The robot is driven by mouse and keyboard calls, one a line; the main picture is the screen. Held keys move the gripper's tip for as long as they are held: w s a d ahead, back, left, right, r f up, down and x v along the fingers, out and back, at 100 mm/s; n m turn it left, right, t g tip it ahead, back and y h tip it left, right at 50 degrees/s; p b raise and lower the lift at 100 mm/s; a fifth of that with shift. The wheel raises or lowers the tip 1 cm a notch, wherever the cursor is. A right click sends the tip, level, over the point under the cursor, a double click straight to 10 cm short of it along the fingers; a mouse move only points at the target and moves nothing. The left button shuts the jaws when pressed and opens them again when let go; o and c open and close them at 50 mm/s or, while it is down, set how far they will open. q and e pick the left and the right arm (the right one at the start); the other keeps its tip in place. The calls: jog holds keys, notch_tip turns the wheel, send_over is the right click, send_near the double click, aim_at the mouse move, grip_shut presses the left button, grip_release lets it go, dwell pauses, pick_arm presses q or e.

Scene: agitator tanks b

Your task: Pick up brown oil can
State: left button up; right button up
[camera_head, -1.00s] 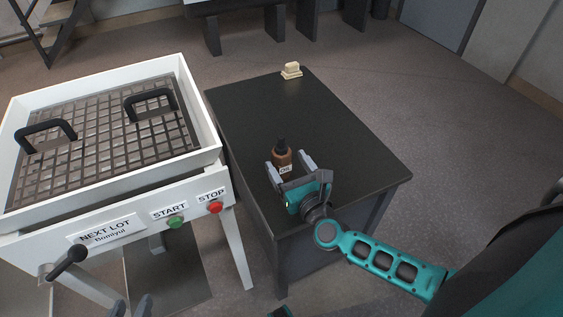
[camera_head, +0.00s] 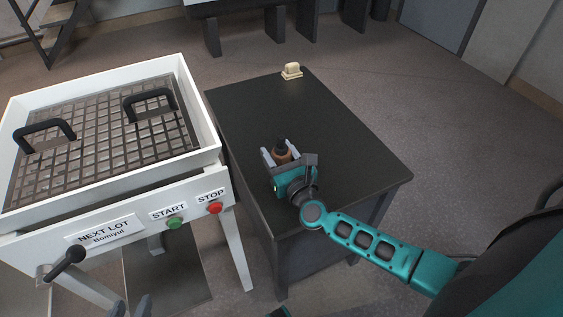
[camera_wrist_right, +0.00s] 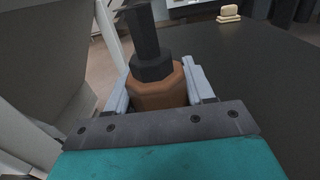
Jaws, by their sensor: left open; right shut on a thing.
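The brown oil can (camera_head: 283,153), with a dark spout on top, is upright at the near left part of the black table (camera_head: 325,120). My right gripper (camera_head: 280,155) is around it, with one finger on each side, and is shut on it. In the right wrist view the can's brown body (camera_wrist_right: 158,86) sits between the two grey fingers, the black spout pointing up; its lower part is hidden by the gripper. I cannot tell whether its base touches the table. The tips of my left gripper (camera_head: 130,306) show at the bottom edge, open and empty.
A cream block-like object (camera_head: 291,70) sits at the table's far edge. A white machine (camera_head: 215,160) with a grid top, black handles, a green START button (camera_head: 174,223) and a red STOP button (camera_head: 214,208) stands close left of the table. The table's middle and right are clear.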

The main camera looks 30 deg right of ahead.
jog(key=c, duration=0.6)
jog(key=shift+c, duration=0.2)
jog(key=shift+r, duration=0.15)
